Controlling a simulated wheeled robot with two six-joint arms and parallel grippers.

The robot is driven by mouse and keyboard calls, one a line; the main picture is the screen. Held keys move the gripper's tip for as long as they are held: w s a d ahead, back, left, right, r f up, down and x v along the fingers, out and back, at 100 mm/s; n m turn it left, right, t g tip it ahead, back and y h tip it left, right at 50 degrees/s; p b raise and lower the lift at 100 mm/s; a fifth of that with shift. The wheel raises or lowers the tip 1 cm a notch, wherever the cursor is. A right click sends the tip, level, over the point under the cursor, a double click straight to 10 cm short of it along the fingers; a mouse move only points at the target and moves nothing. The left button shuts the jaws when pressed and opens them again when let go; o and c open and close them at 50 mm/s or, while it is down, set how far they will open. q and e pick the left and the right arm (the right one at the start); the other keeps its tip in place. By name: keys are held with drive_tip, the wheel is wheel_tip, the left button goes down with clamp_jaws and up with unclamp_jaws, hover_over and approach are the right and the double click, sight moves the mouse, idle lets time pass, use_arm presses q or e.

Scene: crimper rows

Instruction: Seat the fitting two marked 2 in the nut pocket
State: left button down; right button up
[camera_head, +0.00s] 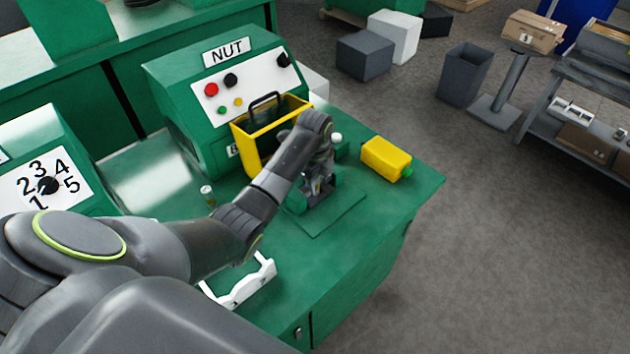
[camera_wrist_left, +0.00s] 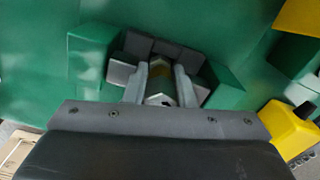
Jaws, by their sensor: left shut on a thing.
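My left gripper (camera_head: 318,186) points down at a green and grey fixture (camera_head: 297,202) on the green bench. In the left wrist view the gripper (camera_wrist_left: 160,88) is shut on a silver fitting (camera_wrist_left: 158,98) with a brass-coloured part. The fitting is between grey blocks (camera_wrist_left: 137,44) and green blocks (camera_wrist_left: 90,50) of the fixture. I cannot tell whether it touches the pocket floor, and its mark is not readable. A white rack (camera_head: 240,288) with number marks lies at the front of the bench, partly behind my arm. My right gripper is not in view.
A small fitting (camera_head: 207,195) stands on the bench left of my arm. The NUT machine (camera_head: 185,88) with a yellow bin (camera_head: 255,152) stands behind the fixture. A yellow bottle (camera_head: 386,158) lies to its right. The bench's right front is clear.

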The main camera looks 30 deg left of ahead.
use_arm(q)
drive_tip(key=shift+f, duration=0.1)
drive_tip(key=c, duration=1.2)
unclamp_jaws()
wheel_tip(320, 180, up, 5)
drive_tip(key=shift+r, duration=0.2)
wheel_tip(320, 180, up, 6)
drive_tip(key=shift+f+p, duration=0.25)
drive_tip(key=shift+p, duration=0.95)
drive_tip(key=shift+r+p, duration=0.75)
